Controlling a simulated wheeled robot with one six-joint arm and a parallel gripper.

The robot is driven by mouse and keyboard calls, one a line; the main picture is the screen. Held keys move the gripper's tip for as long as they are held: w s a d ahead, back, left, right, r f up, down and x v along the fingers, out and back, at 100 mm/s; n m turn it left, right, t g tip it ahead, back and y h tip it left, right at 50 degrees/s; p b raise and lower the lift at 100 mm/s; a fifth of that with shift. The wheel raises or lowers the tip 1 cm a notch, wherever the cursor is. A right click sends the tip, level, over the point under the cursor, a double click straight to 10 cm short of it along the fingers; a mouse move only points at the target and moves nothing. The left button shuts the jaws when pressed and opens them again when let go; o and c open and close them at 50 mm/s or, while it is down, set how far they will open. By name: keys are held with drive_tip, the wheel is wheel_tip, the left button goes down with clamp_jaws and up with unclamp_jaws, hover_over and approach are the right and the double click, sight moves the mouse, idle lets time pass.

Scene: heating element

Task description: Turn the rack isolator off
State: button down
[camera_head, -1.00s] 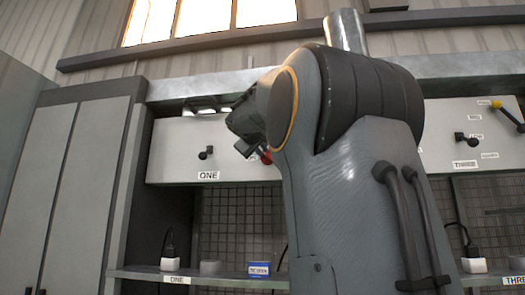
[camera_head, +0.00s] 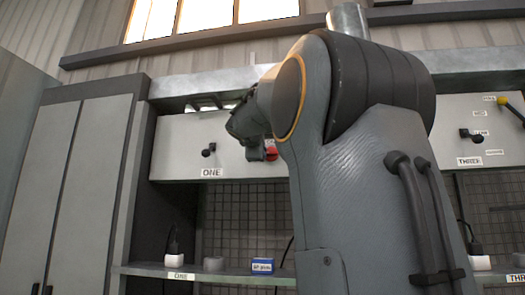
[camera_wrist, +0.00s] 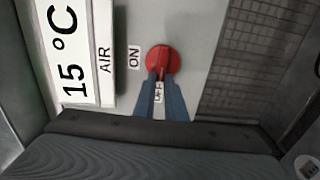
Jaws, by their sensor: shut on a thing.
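The rack isolator is a round red knob (camera_wrist: 162,58) on a pale panel in the wrist view. An "ON" label (camera_wrist: 134,57) is to its left and an "OFF" label (camera_wrist: 159,92) is below it, between my fingers. My gripper (camera_wrist: 162,78) is shut on the knob's raised grip, which lies nearly upright in this view. In the head view the red knob (camera_head: 271,154) shows just right of my gripper; my arm hides much of the panel around it.
A "15 °C" display (camera_wrist: 73,50) with an "AIR" label is left of the knob. In the head view, a black lever (camera_head: 208,150) is above the "ONE" label, and a shelf (camera_head: 225,277) with a blue box (camera_head: 262,265) runs below. Wire mesh lies beneath the panel.

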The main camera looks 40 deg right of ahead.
drive_tip(key=shift+n, duration=0.3)
drive_tip(key=c, duration=1.8)
unclamp_jaws()
drive_tip(key=b+v, duration=0.2)
drive_tip(key=v, duration=0.5)
drive_tip(key=shift+s+a, duration=0.25)
drive_tip(key=shift+a, duration=0.05)
drive_tip(key=shift+a, duration=0.1)
